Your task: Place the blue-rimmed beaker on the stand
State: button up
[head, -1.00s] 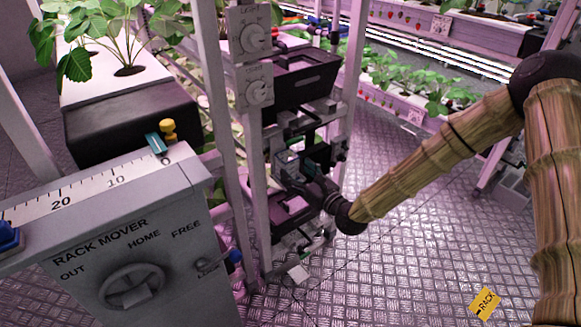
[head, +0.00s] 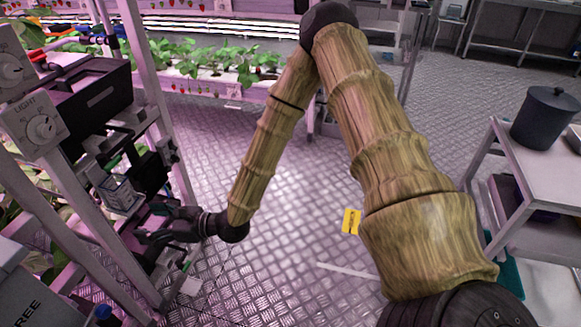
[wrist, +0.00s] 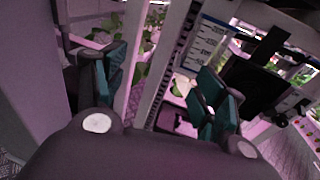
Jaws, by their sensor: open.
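A clear beaker (head: 118,192) with graduation marks stands on a small shelf of the rack at the left of the head view. My gripper (head: 148,234) is just right of and below the beaker in the head view. In the wrist view my gripper (wrist: 160,88) has its teal finger pads wide apart, with nothing between them but a pale rack post behind. The beaker is apart from the fingers. I cannot tell which part is the stand.
A rack post (head: 160,110) stands close to my gripper. A black bin (head: 90,90) and a light dial panel (head: 38,128) are above the beaker. A yellow floor sign (head: 351,221) lies on open metal floor. A trolley (head: 545,165) with a dark pot (head: 545,118) is at right.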

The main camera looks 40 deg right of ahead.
jog(key=s+a+f+n+g+y, duration=0.1)
jog(key=s+a+f+n+g, duration=0.15)
jog(key=s+f+g, duration=0.4)
jog(key=s+a+f+n+g, duration=0.2)
jog(key=s+f+n, duration=0.1)
jog(key=s, duration=0.6)
jog(key=s+d+f+n+g+h, duration=0.2)
jog(key=s+f+n+g, duration=0.15)
jog(key=s, duration=0.35)
jog(key=s+d+f+n+g+h, duration=0.2)
jog(key=s+f+g, duration=0.15)
jog(key=s, duration=0.35)
jog(key=s+d+f+n+h, duration=0.4)
jog(key=s+d+f+n, duration=0.15)
jog(key=d, duration=0.25)
jog(key=s+d+f+n+h, duration=0.4)
jog(key=s+d+h, duration=0.15)
jog(key=d, duration=0.35)
jog(key=shift+w+d+f+n+t, duration=0.2)
jog(key=shift+w+d+n+t, duration=0.25)
jog(key=shift+n+t, duration=0.35)
jog(key=shift+w+d+f+n+t, duration=0.15)
jog(key=shift+w+d+n+t, duration=0.25)
jog(key=shift+n, duration=0.65)
jog(key=shift+w+d+f+n+t, duration=0.2)
jog(key=shift+w+d+n+t, duration=0.1)
jog(key=shift+w+n+t, duration=0.45)
